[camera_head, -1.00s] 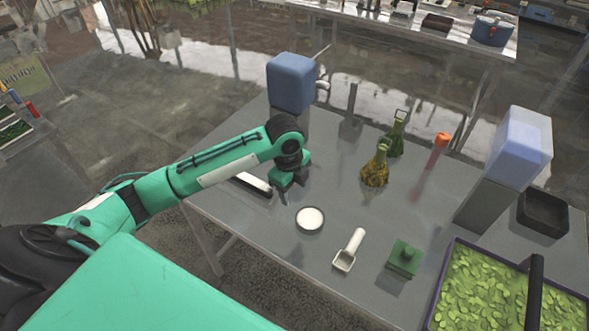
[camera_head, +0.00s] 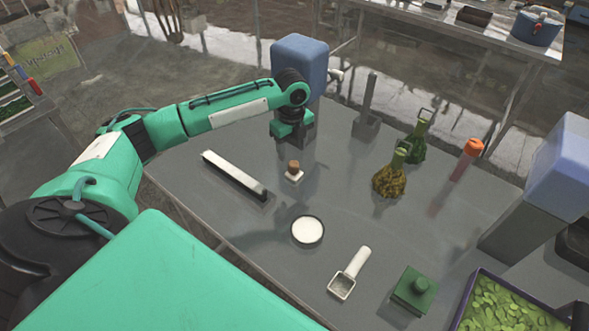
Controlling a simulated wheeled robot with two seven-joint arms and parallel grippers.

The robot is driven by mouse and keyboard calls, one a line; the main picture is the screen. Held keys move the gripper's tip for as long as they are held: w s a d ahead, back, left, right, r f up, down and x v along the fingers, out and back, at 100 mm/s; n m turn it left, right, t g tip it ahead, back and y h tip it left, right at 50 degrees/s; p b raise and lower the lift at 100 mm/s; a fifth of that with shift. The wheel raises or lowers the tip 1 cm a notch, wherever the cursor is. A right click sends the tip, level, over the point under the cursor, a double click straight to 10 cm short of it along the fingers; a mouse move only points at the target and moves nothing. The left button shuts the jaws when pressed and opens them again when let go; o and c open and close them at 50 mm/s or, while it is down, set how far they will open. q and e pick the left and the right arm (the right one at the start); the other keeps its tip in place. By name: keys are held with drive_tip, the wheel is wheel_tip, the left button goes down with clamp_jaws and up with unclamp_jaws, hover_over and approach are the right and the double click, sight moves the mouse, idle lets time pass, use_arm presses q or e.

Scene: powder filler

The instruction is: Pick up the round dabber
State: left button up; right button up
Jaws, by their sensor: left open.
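A small piece with a rounded brown knob on a pale, squarish base (camera_head: 294,173) stands on the grey table, near its middle. It may be the round dabber, but I cannot tell for sure. My right gripper is not in view.
A round dish of white powder (camera_head: 307,230), a white scoop (camera_head: 348,274) and a long pale-and-black bar (camera_head: 234,175) lie on the table (camera_head: 365,222). Two flasks (camera_head: 390,178), an orange-capped tube (camera_head: 467,160) and a second dispenser (camera_head: 562,165) stand right. A leaf-filled tray (camera_head: 463,309) is at front right.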

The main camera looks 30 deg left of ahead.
sight(294, 163)
use_arm(q)
wheel_tip(294, 163, down, 3)
drive_tip(key=shift+w+r, duration=0.15)
drive_tip(key=shift+f+p, duration=0.7)
drive_tip(key=shift+f, duration=0.05)
wheel_tip(294, 163, down, 4)
drive_tip(key=shift+w+d+r+p, duration=0.1)
drive_tip(key=shift+d+r+p, duration=0.1)
drive_tip(key=shift+p, duration=0.6)
drive_tip(key=shift+a+f, duration=0.1)
drive_tip(key=shift+f, duration=0.35)
drive_tip(key=c, duration=1.1)
drive_tip(key=shift+c, duration=0.2)
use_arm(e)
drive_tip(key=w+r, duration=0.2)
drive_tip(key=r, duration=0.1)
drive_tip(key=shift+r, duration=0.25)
use_arm(q)
drive_tip(key=shift+r, duration=0.15)
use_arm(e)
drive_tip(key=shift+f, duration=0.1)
